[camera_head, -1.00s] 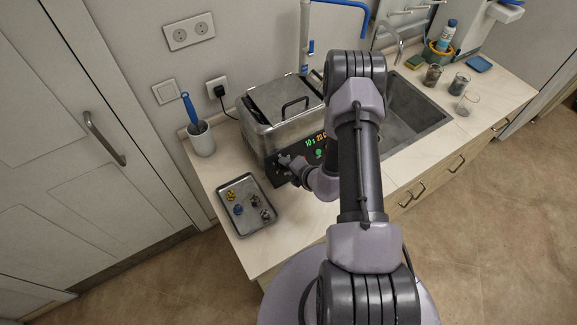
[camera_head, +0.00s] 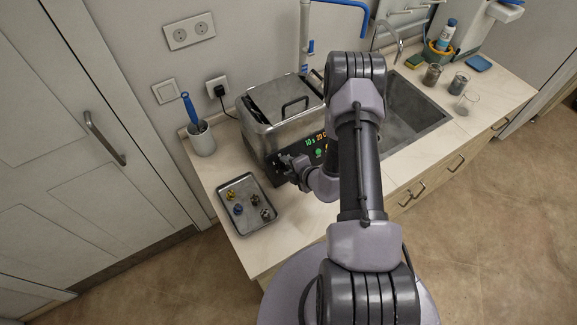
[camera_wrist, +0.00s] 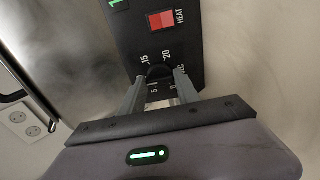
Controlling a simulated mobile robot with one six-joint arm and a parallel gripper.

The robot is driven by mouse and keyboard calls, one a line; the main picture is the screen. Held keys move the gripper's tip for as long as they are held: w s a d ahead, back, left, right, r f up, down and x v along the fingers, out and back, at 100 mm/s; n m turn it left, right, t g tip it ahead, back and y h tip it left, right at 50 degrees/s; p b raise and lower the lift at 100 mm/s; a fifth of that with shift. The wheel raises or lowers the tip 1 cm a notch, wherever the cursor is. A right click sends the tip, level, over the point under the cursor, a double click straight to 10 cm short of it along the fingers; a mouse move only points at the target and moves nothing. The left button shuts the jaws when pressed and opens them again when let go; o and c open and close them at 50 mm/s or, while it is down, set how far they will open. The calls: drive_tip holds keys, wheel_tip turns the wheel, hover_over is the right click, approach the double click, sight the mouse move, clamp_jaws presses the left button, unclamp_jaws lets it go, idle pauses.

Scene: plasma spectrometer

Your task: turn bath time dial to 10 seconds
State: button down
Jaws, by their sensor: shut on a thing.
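The steel ultrasonic bath (camera_head: 262,112) stands on the counter with its lid on. My gripper (camera_head: 284,162) is at the panel's left part. In the wrist view my gripper (camera_wrist: 158,78) has its two fingers closed around the dark bath time dial (camera_wrist: 157,71). Scale numbers 15, 20, 5 and 0 show around the dial; its pointer is hidden between the fingers. A red HEAT switch (camera_wrist: 162,20) sits beside it on the panel.
A metal tray (camera_head: 233,226) with small parts lies just left of the bath. A white cup (camera_head: 202,142) with a blue-handled tool stands behind the tray. The sink (camera_head: 425,115), beakers and a glass are to the right. My arm hides part of the counter.

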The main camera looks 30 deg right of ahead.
drive_tip(key=c, duration=0.9)
unclamp_jaws()
drive_tip(key=p+v, duration=0.1)
drive_tip(key=v, duration=1.6)
drive_tip(key=shift+s+r+p, duration=0.1)
drive_tip(key=shift+r+p, duration=0.05)
drive_tip(key=shift+p, duration=0.25)
